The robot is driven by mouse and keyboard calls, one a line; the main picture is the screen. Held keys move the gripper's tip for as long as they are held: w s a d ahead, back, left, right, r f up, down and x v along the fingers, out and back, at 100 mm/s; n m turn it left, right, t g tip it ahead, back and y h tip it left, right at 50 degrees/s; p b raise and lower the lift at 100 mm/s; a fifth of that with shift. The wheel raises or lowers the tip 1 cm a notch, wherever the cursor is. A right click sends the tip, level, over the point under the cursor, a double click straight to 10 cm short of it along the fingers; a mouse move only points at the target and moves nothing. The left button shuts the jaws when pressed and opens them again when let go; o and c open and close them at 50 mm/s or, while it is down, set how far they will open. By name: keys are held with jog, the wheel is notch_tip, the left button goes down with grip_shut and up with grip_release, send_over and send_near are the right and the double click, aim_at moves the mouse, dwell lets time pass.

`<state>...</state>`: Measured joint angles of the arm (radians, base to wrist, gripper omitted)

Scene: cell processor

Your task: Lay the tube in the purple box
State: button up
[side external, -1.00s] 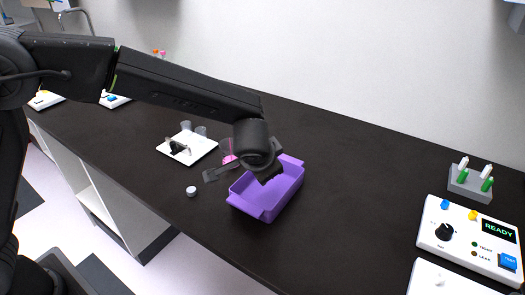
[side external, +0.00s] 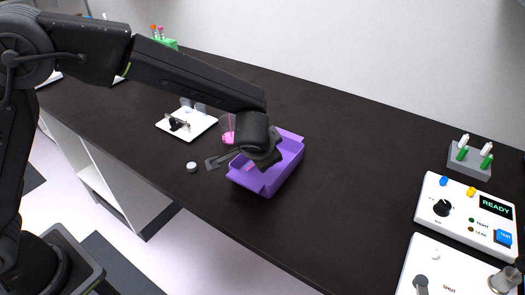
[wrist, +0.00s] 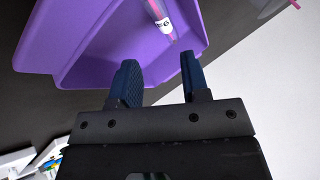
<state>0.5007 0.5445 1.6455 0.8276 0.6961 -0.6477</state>
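The purple box (side external: 285,172) stands on the dark bench under my gripper. It also fills the upper left of the wrist view (wrist: 90,60). The tube (wrist: 160,16), clear with pink contents and a white label, shows at the top of the wrist view against the box's inside. A pink patch of it shows inside the box in the side view (side external: 248,166). My gripper (wrist: 158,62) is open, its two blue fingers apart with nothing between them. The tube lies beyond the fingertips, and its far end is cut off by the frame.
A clear beaker with pink contents (side external: 227,130) stands just behind the box. A white cap (side external: 191,166) lies to its left. A white plate with a small stand (side external: 188,125) is farther left. A grey rack (side external: 468,160) and a control panel (side external: 462,215) stand at right; bench between is clear.

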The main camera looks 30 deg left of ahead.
jog(key=shift+o, duration=0.3)
jog(key=v, duration=1.4)
jog(key=shift+f, duration=0.1)
jog(key=s+a+r+n+g, duration=0.1)
jog(key=s+a+r, duration=0.15)
jog(key=a, duration=0.35)
jog(key=s+a+r+n, duration=0.1)
jog(key=s+a+r, duration=0.1)
jog(key=s+a, duration=0.25)
jog(key=s+a+f+n+h, duration=0.1)
jog(key=s+a+n+h, duration=0.1)
jog(key=s+a, duration=0.6)
jog(key=s+n, duration=0.1)
jog(key=s, duration=0.3)
jog(key=shift+f+h, duration=0.15)
jog(key=shift+h, duration=0.25)
